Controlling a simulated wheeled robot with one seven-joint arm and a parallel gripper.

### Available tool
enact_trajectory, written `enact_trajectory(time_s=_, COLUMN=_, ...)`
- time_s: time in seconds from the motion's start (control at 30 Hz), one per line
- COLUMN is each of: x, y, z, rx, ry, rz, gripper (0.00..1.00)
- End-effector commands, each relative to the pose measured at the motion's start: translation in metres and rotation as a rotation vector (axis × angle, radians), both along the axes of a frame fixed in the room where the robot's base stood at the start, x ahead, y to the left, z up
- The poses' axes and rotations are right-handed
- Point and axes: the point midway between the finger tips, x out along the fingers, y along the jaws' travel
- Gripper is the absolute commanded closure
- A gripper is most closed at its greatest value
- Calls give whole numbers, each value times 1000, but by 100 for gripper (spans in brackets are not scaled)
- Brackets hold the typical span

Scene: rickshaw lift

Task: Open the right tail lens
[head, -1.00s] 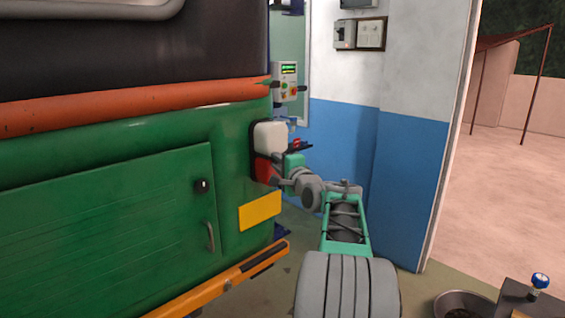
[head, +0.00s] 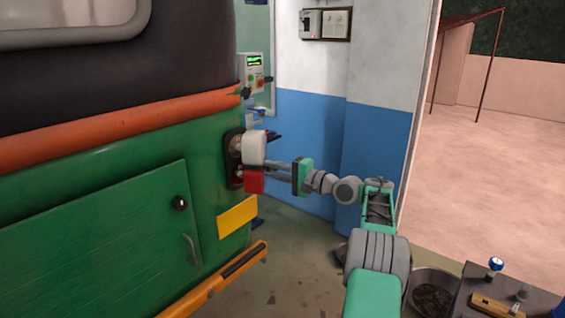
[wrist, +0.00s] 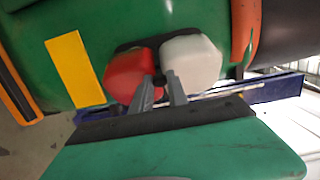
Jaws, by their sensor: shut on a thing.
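The right tail lens (head: 254,149) has a white upper part and a red lower part (head: 255,181). It stands out from the green rickshaw's rear corner, swung away from its dark backing (head: 234,160), where lamp parts show. My gripper (head: 268,170) reaches it from the right and is shut on the lens near the line between white and red. In the wrist view the fingers (wrist: 162,88) meet the lens between its red part (wrist: 129,76) and white part (wrist: 191,62). The exact finger contact is partly hidden.
The rickshaw's green rear panel (head: 100,225) fills the left, with a yellow plate (head: 237,217) and orange bumper (head: 205,285) below the lens. A control box (head: 254,73) is behind. A blue and white wall (head: 310,140) stands beyond the arm. A dark bench (head: 510,290) is lower right.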

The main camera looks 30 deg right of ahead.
Motion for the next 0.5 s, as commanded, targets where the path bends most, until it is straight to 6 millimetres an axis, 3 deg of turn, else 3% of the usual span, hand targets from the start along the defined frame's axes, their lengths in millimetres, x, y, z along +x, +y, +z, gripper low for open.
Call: enact_trajectory(time_s=0.5, x=3, y=7, z=-3, rx=2, ry=4, rz=31, gripper=100)
